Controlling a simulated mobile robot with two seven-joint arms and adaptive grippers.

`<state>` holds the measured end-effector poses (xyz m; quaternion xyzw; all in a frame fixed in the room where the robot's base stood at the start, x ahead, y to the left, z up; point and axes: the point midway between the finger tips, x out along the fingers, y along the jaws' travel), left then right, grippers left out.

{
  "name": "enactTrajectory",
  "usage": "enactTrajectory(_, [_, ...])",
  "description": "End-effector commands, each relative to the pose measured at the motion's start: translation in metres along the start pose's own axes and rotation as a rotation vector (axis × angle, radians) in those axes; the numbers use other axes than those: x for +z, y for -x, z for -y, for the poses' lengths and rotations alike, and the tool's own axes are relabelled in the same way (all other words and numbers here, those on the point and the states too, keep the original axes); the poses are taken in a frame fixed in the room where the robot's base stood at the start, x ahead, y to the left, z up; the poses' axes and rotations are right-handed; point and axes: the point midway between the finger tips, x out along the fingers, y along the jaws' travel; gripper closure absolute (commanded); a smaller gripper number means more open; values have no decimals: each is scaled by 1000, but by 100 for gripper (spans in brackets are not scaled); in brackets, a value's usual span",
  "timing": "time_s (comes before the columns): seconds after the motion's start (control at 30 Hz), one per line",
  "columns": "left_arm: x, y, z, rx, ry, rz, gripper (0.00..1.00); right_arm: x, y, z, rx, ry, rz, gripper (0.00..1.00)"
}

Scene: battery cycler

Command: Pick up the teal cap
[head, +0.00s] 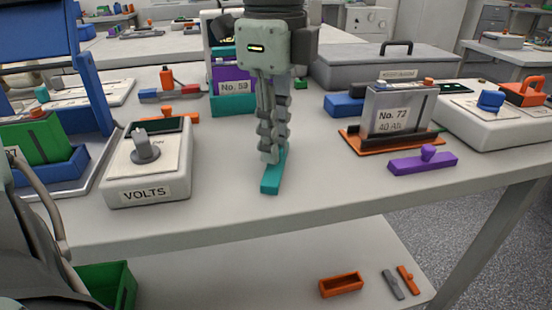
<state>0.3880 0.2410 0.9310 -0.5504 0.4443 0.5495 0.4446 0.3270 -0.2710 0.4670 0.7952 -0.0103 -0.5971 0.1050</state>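The teal cap (271,184) is a narrow bar near the front middle of the table, pointing away from me. My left gripper (273,156) points straight down over it, fingertips at the cap's middle. The fingers are seen nearly edge-on and cover that part, so any knob there is hidden. I cannot tell whether they are closed on it. The cap appears to lie on the tabletop. A similar purple cap (422,162) with an upright knob lies to the right. My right gripper is not in view.
A white VOLTS box (150,165) with a grey knob stands left of the cap. A cell in an orange tray (352,143) stands to the right. The table's front edge (300,213) is close; the tabletop around the cap is clear.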

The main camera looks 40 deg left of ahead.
Motion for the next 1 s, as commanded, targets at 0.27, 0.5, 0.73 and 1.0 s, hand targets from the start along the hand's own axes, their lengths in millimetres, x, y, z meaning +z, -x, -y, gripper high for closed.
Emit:
enactTrajectory(0.27, [0, 0, 0, 0, 0, 0, 100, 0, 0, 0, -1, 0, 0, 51])
enactTrajectory(0.5, [0, 7, 1, -2, 2, 0, 100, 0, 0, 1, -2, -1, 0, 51])
enactTrajectory(0.73, [0, 42, 2, -7, 2, 1, 100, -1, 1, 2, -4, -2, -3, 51])
enactTrajectory(1.0, [0, 132, 2, -8, 4, 1, 100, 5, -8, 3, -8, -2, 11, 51])
